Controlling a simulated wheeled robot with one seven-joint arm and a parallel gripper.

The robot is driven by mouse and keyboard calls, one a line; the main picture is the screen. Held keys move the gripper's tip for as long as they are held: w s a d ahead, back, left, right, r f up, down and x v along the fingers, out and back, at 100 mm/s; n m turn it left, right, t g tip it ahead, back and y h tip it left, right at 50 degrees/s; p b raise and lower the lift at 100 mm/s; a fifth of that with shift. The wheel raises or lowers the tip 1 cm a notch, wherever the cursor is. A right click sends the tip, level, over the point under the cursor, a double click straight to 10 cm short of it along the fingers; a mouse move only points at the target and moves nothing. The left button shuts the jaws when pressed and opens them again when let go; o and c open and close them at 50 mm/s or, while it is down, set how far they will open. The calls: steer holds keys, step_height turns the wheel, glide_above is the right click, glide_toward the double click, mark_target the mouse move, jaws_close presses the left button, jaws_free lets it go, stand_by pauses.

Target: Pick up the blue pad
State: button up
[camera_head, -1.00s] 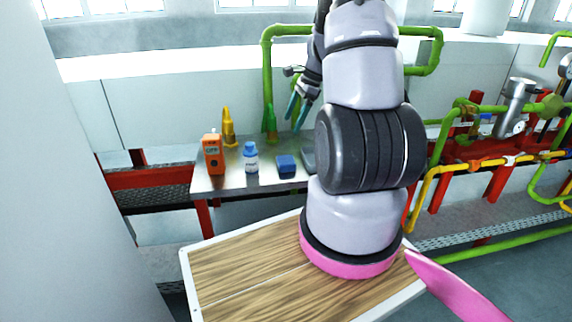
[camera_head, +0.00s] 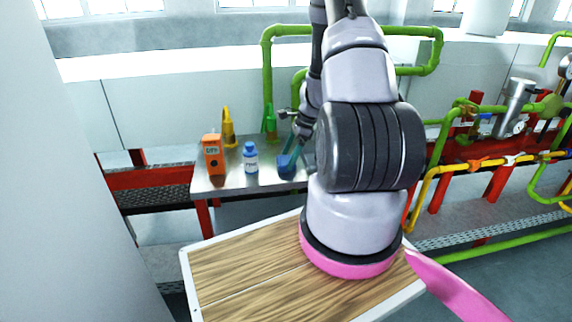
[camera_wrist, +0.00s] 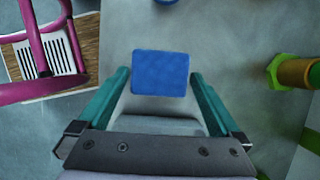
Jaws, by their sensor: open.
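In the wrist view the pad (camera_wrist: 161,73) is a rounded blue block near the top middle, between the ends of the fingers. My gripper (camera_head: 288,160) is above and at the pad, its teal fingers pointing down and partly covering it. In the wrist view my gripper (camera_wrist: 158,82) is open, with one teal finger on each side of the pad. I cannot tell whether the fingers touch it.
The metal table (camera_head: 228,186) also holds an orange box (camera_head: 213,155), the bottle (camera_head: 250,160), a yellow bottle (camera_head: 228,128) and a green bottle (camera_head: 270,124). Green pipes (camera_head: 268,75) rise behind the table. A wooden-topped surface (camera_head: 250,280) is in front.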

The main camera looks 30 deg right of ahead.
mark_target(288, 159)
steer(key=shift+w+a+f, duration=0.1)
steer(key=shift+a+f, duration=0.15)
steer(key=shift+f, duration=0.3)
steer(key=c, duration=1.1)
step_height(288, 159, up, 10)
